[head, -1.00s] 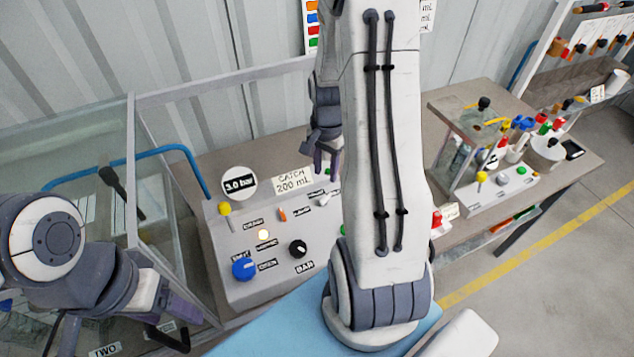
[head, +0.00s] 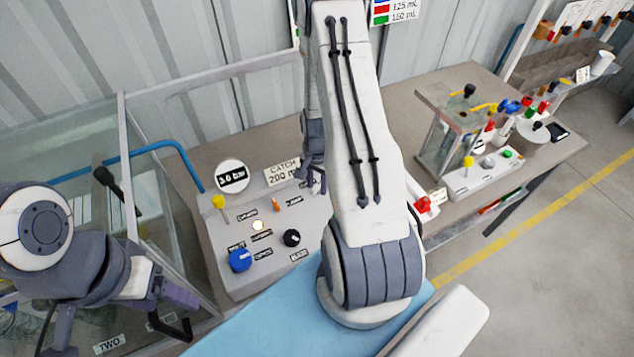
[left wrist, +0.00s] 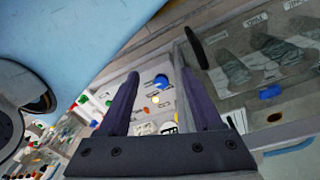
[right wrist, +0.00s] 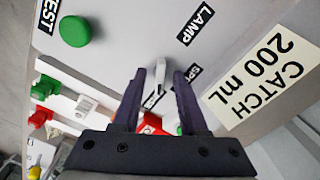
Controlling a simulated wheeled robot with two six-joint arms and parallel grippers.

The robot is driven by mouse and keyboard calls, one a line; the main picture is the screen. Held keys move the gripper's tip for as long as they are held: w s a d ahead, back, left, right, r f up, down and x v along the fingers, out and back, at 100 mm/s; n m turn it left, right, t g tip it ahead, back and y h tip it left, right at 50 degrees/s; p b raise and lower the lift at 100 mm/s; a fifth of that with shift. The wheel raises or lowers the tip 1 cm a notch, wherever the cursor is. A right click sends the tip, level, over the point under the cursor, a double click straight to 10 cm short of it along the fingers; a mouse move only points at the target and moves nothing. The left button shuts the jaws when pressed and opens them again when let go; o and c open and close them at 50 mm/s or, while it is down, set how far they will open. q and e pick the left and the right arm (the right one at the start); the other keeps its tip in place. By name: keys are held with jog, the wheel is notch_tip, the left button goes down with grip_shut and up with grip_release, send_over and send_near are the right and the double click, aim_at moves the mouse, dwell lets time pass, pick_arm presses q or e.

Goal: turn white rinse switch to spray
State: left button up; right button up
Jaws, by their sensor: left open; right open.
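The white switch (right wrist: 153,98) stands on the grey control panel (right wrist: 135,30) in the right wrist view. A label reading "SP..." lies beside it, partly covered by a finger. My right gripper (right wrist: 159,78) is open, with its fingers on either side of the switch; I cannot tell whether they touch it. In the head view my right gripper (head: 317,182) is at the panel's back right, and the switch is hidden there by the gripper and arm. My left gripper (left wrist: 157,66) is open and empty; in the head view (head: 182,305) it is off the panel's left side.
The panel also carries a blue knob (head: 240,260), a black knob (head: 291,238), a yellow-tipped lever (head: 219,203) and an orange switch (head: 276,205). A green button (right wrist: 75,31) and the "CATCH 200 mL" sign (right wrist: 262,75) flank the white switch. A glass tank (head: 60,145) stands left.

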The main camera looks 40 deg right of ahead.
grip_shut()
jog(key=shift+n+b, duration=0.45)
jog(key=shift+n, duration=0.65)
jog(key=n+b, duration=0.1)
jog(key=n, duration=0.2)
jog(key=shift+n, duration=0.4)
jog(key=n+b, duration=0.1)
jog(key=n, duration=0.4)
jog(key=shift+n, duration=0.3)
